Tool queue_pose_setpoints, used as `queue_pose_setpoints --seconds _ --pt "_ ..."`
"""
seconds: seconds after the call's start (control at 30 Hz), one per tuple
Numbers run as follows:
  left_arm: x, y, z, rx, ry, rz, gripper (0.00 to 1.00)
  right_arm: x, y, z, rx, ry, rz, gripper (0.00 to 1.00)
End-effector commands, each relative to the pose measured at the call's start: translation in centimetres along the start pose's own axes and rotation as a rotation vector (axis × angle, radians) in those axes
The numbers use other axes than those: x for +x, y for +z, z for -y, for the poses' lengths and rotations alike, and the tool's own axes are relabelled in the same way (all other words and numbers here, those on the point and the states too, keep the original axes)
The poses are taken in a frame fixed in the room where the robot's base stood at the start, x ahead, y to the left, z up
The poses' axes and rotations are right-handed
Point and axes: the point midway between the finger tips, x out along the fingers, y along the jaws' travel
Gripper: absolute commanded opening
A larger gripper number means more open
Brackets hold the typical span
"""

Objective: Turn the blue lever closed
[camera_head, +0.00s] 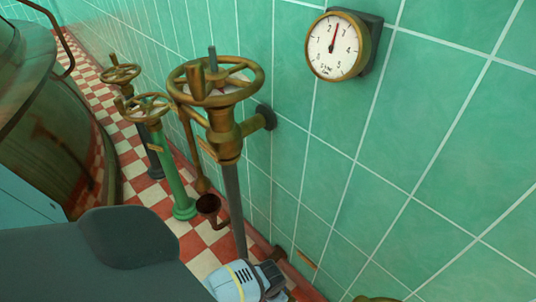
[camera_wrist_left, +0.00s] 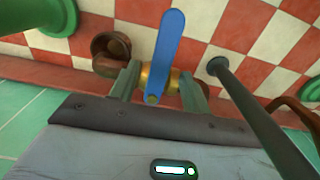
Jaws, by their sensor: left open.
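The blue lever (camera_wrist_left: 169,42) shows in the left wrist view as a flat blue handle. It stretches from near the top edge down to a brass valve body (camera_wrist_left: 146,76). My left gripper (camera_wrist_left: 160,76) is open, with one green-grey finger on each side of the lever's lower end and the brass body. I cannot tell whether either finger touches them. In the head view my grey arm comes in from the left, and a pale blue-grey part with a yellow band shows low down. The lever cannot be made out there. My right gripper is not in view.
A tall valve with a brass handwheel (camera_head: 217,82) stands by the green tiled wall (camera_head: 440,120). A dark pole (camera_wrist_left: 250,105) runs close right of my left gripper. A green pipe (camera_head: 174,175), a gauge (camera_head: 335,46) and a large copper vessel (camera_head: 50,120) are around.

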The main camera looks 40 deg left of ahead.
Motion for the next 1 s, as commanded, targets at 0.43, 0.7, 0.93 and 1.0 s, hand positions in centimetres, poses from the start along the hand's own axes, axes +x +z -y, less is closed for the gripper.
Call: queue_pose_setpoints --seconds 0.43,0.7,0.93,1.0 --pt "-5.4 0.0 0.0 -0.001 0.000 0.000 0.47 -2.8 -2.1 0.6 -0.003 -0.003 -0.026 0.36" --pt "-5.4 0.1 0.0 -0.001 0.000 0.001 0.47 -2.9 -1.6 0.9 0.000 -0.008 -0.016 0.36" --pt "-5.4 0.1 0.0 -0.001 0.000 0.001 0.47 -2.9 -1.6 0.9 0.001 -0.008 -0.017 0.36" --pt "-5.4 0.0 0.0 -0.001 0.000 0.001 0.47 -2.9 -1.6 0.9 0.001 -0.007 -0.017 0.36"
